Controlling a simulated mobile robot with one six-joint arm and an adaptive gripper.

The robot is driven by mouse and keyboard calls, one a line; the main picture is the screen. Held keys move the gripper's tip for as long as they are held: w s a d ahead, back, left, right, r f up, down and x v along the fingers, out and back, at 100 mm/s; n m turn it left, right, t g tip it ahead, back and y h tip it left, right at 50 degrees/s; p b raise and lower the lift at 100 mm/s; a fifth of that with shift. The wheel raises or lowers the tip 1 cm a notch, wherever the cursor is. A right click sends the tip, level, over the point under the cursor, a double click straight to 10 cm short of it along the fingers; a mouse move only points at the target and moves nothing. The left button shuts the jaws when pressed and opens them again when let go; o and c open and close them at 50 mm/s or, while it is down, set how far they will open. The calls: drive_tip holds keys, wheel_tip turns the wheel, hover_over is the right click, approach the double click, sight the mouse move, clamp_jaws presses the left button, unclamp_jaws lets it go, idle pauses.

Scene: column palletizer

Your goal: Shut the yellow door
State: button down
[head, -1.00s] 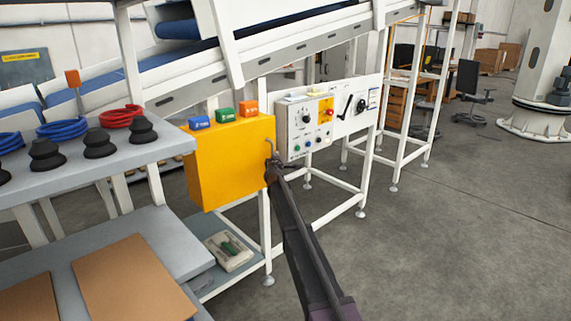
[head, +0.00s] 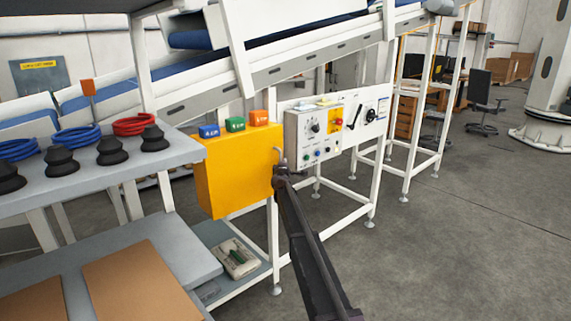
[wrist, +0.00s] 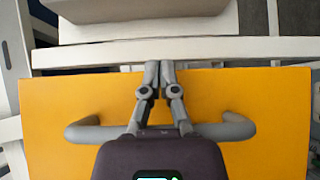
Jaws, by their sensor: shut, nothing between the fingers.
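The yellow door is a flat yellow panel with a grey bar handle (wrist: 82,131), filling much of the wrist view (wrist: 60,100). In the head view the yellow box-like unit (head: 240,170) hangs under the conveyor frame, and the handle (head: 277,156) sticks out at its right edge. My gripper (head: 283,172) is at that right edge, by the handle. In the wrist view my gripper (wrist: 160,70) has its fingertips together, empty, over the panel near its upper edge. The bar passes behind my gripper; contact is unclear. How far the door stands open I cannot tell.
A white control panel (head: 305,130) with knobs and buttons is just right of the yellow unit. Blue, green and orange blocks (head: 235,124) sit on top. A grey shelf (head: 190,148) with black cups and coiled hoses is at left. The floor (head: 440,250) at right is clear.

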drive_tip(key=s+d, duration=0.8)
drive_tip(key=s, duration=0.3)
drive_tip(key=shift+s+d, duration=0.15)
drive_tip(key=shift+d, duration=0.05)
drive_tip(key=s+d+f+m+g+h+p, duration=0.2)
drive_tip(key=s+d+m+g, duration=0.15)
drive_tip(key=s, duration=0.45)
drive_tip(key=s+d+f+m+g+h+p, duration=0.1)
drive_tip(key=s+d+f+m+g, duration=0.15)
drive_tip(key=s+m, duration=0.4)
drive_tip(key=s+d+f+m+g+h+p, duration=0.1)
drive_tip(key=s+d+m+g+h+p, duration=0.15)
drive_tip(key=s, duration=0.75)
drive_tip(key=s+a+f+m+g+y+p, duration=0.1)
drive_tip(key=s+a+g+y, duration=0.1)
drive_tip(key=s, duration=0.7)
drive_tip(key=s+a+f+m+g+y+p, duration=0.1)
drive_tip(key=s+a+f+g+y, duration=0.1)
drive_tip(key=s, duration=0.8)
drive_tip(key=s+a+f+m+g+y+p, duration=0.1)
drive_tip(key=s+a+g+y, duration=0.3)
drive_tip(key=s, duration=0.6)
drive_tip(key=shift+a+f+g, duration=0.4)
drive_tip(key=shift+g, duration=0.25)
